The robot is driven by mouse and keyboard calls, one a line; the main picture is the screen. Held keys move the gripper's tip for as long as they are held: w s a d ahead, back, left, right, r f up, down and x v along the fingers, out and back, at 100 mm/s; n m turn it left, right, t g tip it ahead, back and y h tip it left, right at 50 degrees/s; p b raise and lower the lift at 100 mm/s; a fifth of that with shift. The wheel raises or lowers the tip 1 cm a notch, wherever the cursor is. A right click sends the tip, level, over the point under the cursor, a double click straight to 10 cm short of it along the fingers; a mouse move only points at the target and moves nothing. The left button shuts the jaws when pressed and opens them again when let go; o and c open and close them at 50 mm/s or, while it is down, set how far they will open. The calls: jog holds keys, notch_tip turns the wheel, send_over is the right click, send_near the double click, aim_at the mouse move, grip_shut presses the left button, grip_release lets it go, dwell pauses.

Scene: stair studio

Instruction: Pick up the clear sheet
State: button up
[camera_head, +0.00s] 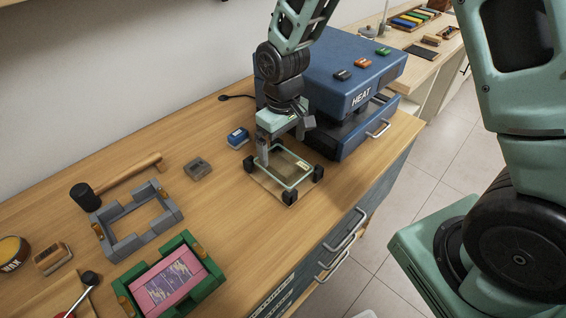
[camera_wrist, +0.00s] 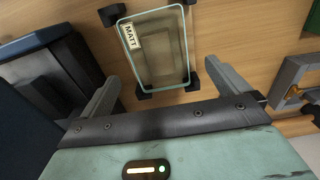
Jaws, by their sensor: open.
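The clear sheet (camera_head: 291,168) has a pale green edge and lies on a small stand with black corner blocks (camera_head: 290,197) on the workbench. In the wrist view the sheet (camera_wrist: 165,50) carries a label reading MATT, and brown shows through it. My gripper (camera_head: 284,148) points down at the sheet's far side and hides part of it. In the wrist view my gripper (camera_wrist: 162,72) is open, with its two fingers apart and the sheet lying between and beyond their tips. Nothing is held. I cannot tell whether a finger touches the sheet.
The blue HEAT press (camera_head: 350,85) stands close behind and right. A blue block (camera_head: 238,138) and a grey-brown block (camera_head: 197,169) lie left. A grey frame (camera_head: 135,220), mallet (camera_head: 85,196) and green frame with pink panel (camera_head: 170,280) lie nearer. The bench's front edge (camera_head: 345,205) is right.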

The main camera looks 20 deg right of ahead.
aim_at(283, 164)
jog(key=shift+w+d+f+p, duration=0.1)
jog(key=shift+f+p, duration=0.3)
jog(key=shift+f, duration=0.9)
jog(key=shift+w+f+p, duration=0.1)
jog(key=shift+f+p, duration=0.25)
jog(key=shift+f, duration=0.9)
jog(key=c, duration=1)
